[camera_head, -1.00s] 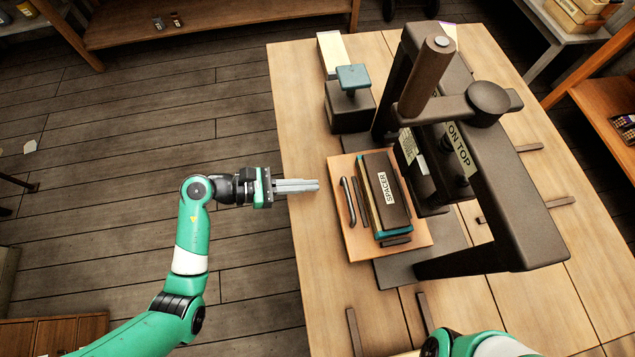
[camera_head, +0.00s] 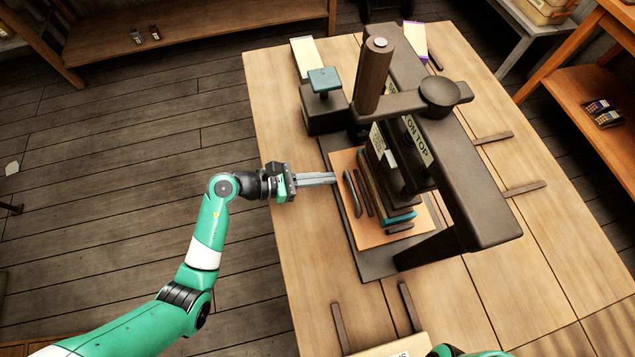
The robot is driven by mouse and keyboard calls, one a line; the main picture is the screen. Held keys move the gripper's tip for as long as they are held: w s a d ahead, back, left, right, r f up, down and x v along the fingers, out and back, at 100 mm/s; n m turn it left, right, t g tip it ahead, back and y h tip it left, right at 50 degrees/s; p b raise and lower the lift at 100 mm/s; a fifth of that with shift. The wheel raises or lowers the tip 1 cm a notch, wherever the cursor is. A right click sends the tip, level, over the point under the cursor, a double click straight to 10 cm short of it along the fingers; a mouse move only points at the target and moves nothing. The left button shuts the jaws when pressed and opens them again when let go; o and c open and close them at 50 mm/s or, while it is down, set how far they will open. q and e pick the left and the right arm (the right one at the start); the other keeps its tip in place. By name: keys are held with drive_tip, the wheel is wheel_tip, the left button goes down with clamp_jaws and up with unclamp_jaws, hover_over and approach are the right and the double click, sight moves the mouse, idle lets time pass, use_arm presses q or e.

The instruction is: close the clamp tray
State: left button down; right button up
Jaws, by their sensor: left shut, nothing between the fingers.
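The clamp tray (camera_head: 392,236) is an orange-brown board on the press's dark base plate. It carries a dark bar handle (camera_head: 352,194) near its left edge and a stack of boards (camera_head: 372,188) behind the handle. The stack is partly hidden under the dark handwheel press (camera_head: 470,190). My left gripper (camera_head: 334,179) is shut and empty, its fingertips at the tray's left edge, just left of the handle. I cannot tell whether they touch the tray. Of my right arm only a green bit shows at the bottom edge; its gripper is out of view.
A dark block with a teal top (camera_head: 325,82) stands behind the tray on the wooden table (camera_head: 290,240). Dark strips (camera_head: 410,308) lie near the front and right. A light board (camera_head: 395,346) shows at the front edge. Table left of the tray is clear.

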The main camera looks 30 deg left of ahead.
use_arm(q)
drive_tip(key=shift+f, duration=0.1)
idle(0.3)
drive_tip(key=shift+s+a+p, duration=0.3)
drive_tip(key=shift+a, duration=0.1)
drive_tip(key=p+v, duration=0.1)
drive_tip(key=v, duration=0.5)
drive_tip(key=p+v, duration=0.1)
drive_tip(key=v, duration=0.4)
drive_tip(key=shift+s+a+f+p, duration=0.1)
drive_tip(key=shift+s+a+p, duration=0.15)
drive_tip(key=shift+s+p, duration=0.2)
drive_tip(key=shift+s+a, duration=0.35)
drive_tip(key=shift+s, duration=0.1)
